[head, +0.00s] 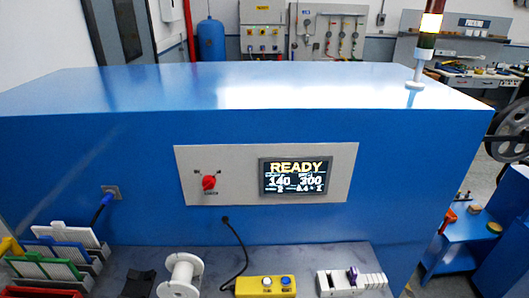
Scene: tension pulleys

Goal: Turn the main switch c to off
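A red rotary switch (208,182) sits on the left part of a grey panel (233,189) on the blue machine's front. It is the only rotary switch on that panel, and I take it for the main switch. Small labels around it are too small to read, so I cannot tell its position. To its right, a lit display (296,176) reads READY, with 140 and 300 below. Neither of my grippers shows in the head view.
Below the panel, a grey ledge holds a white spool (181,275), a yellow button box (265,286) with a black cable, and a white block (352,281). Coloured racks (66,255) stand at left. A lit signal tower (426,40) rises at right. Space before the panel looks clear.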

